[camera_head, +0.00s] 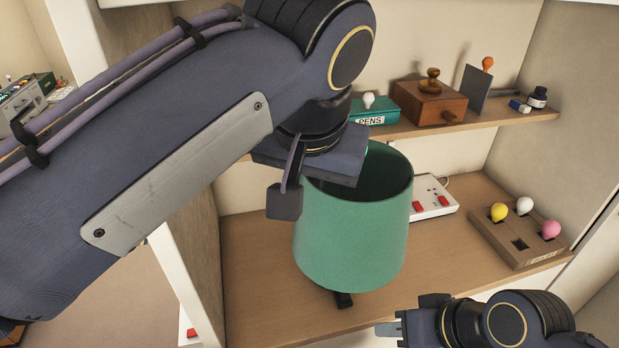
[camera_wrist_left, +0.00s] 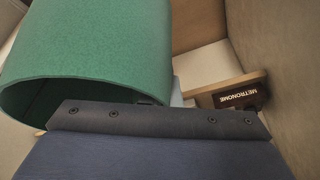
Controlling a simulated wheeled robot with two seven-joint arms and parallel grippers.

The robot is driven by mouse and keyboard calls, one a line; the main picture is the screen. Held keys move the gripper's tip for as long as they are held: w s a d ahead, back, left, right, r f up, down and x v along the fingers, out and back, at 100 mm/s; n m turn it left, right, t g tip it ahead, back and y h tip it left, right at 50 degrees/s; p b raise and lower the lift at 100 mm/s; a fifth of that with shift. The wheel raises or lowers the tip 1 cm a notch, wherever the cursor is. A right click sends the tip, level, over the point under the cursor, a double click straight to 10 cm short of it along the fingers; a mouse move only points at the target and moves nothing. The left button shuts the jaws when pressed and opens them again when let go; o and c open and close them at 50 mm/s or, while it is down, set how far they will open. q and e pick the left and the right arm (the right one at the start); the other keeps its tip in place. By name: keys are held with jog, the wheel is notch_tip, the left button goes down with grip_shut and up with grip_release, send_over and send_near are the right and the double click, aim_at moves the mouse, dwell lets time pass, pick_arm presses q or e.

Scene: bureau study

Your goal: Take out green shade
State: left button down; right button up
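The green shade (camera_head: 352,235) is a wide, open-topped tapered cylinder, in front of the lower shelf compartment in the head view. It fills the upper left of the left wrist view (camera_wrist_left: 95,45), with its dark opening to the lower left. My left gripper (camera_head: 305,190) is at its upper left rim. One dark finger shows outside the wall; the other finger is hidden, so its grip is unclear. My right gripper (camera_head: 412,314) is low at the right, below the shade and apart from it, with its fingers seemingly apart.
The lower shelf (camera_head: 260,290) holds a white box with red switches (camera_head: 432,198) and a wooden block with coloured balls (camera_head: 520,232). The upper shelf holds a green pens box (camera_head: 375,117), a wooden box (camera_head: 428,103) and an ink bottle (camera_head: 537,98). A metronome label (camera_wrist_left: 240,97) shows in the wrist view.

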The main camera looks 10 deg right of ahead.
pick_arm(q)
jog(key=shift+r+p, duration=3.6)
jog(key=shift+p, duration=0.05)
jog(key=shift+r, duration=1.05)
jog(key=shift+r, duration=0.15)
